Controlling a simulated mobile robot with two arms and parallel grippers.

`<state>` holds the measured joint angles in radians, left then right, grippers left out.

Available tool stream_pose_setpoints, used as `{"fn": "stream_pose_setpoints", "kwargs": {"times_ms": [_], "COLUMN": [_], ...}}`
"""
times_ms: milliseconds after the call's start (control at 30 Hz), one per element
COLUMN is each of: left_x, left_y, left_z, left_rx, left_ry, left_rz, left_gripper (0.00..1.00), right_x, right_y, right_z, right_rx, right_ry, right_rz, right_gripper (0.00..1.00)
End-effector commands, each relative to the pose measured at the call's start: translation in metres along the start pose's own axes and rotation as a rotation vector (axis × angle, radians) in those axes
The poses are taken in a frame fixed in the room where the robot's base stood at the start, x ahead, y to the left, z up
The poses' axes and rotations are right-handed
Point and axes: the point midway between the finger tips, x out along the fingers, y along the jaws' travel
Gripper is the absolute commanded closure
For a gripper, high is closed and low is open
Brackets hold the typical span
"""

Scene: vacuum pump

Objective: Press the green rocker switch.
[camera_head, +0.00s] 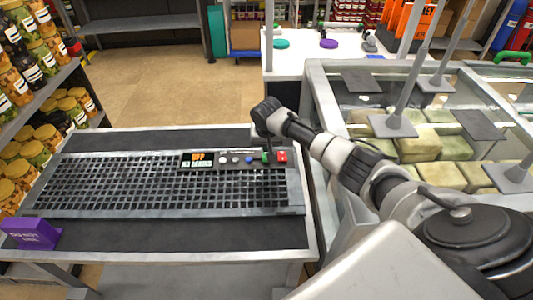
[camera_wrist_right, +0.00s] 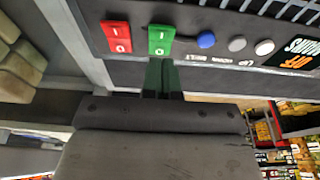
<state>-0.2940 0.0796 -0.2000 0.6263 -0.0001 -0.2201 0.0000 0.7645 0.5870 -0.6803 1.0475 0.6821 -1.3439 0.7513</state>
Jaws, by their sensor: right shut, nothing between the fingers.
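The green rocker switch (camera_wrist_right: 161,38) is on a dark control panel (camera_wrist_right: 188,70), between a red rocker switch (camera_wrist_right: 117,37) and a blue button (camera_wrist_right: 206,40). It also shows in the head view (camera_head: 265,157), partly behind my right gripper. My right gripper (camera_wrist_right: 162,64) is shut and empty. Its fingertips are at the lower edge of the green switch in the wrist view; I cannot tell whether they touch it. In the head view the right gripper (camera_head: 264,143) points down over the panel's right part. My left gripper is not in view.
The panel also carries grey and white buttons (camera_wrist_right: 264,47) and a lit display (camera_head: 197,160). It sits on a table with a black grid (camera_head: 130,186). A purple box (camera_head: 32,233) is at the table's left. A glass tank with pale blocks (camera_head: 440,143) stands at the right.

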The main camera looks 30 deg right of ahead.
Motion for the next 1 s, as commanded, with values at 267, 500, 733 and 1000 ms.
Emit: {"fn": "stream_pose_setpoints", "kwargs": {"times_ms": [267,500,733,1000], "left_x": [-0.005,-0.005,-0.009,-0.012], "left_y": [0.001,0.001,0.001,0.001], "left_z": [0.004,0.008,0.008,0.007], "left_rx": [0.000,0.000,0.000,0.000], "left_ry": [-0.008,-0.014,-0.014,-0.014], "left_rz": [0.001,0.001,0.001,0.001], "left_gripper": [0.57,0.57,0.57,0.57], "right_x": [0.030,0.034,0.035,0.041], "right_y": [0.000,0.000,-0.001,0.000], "right_z": [0.012,0.014,0.016,0.019], "right_rx": [-0.001,-0.001,-0.001,-0.001], "right_ry": [-0.001,-0.001,-0.004,0.009], "right_rz": [0.000,0.000,-0.001,0.000], "right_gripper": [1.00,1.00,1.00,1.00]}}
